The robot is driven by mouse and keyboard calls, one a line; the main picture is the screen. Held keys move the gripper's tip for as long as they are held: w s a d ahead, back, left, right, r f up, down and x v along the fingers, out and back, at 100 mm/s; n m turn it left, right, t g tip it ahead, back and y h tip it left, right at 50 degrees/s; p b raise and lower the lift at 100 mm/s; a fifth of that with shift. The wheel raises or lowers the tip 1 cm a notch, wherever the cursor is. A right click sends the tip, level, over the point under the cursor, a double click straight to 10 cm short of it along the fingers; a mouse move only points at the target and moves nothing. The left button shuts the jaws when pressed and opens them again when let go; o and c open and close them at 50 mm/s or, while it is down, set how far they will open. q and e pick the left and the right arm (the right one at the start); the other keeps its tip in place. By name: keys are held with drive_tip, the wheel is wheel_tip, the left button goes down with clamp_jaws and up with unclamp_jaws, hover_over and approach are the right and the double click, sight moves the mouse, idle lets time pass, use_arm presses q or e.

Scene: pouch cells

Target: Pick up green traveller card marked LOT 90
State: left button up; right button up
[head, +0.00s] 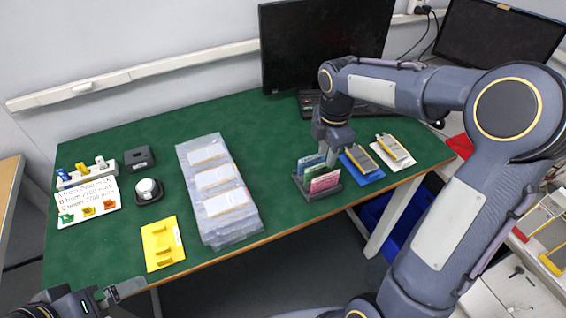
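A dark card holder (320,192) stands at the right part of the green table, with several upright cards in a row. A pink card (325,182) is in front, a green card (313,173) behind it, and a bluish card (307,161) at the back. The lot markings are too small to read. My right gripper (327,152) points down right at the back of the holder, beside the cards' upper edges. Whether its fingers touch or hold a card cannot be made out. My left gripper (120,292) is at the lower left, off the table's front edge and away from the cards.
A blue tray (352,170) and a white tray (398,163) with pouch cells lie right of the holder. A clear-wrapped stack (232,222), a yellow plate (162,244), a round gauge (148,190) and a labelled board (90,195) lie left. Green table between stack and holder is clear.

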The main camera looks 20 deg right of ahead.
sight(319, 169)
drive_tip(key=shift+n, duration=0.4)
drive_tip(key=f, duration=0.2)
drive_tip(key=w+f, duration=0.1)
drive_tip(key=f, duration=0.5)
drive_tip(key=shift+w+a+f, duration=0.15)
drive_tip(key=shift+w+a, duration=0.15)
drive_tip(key=shift+a, duration=0.1)
clamp_jaws()
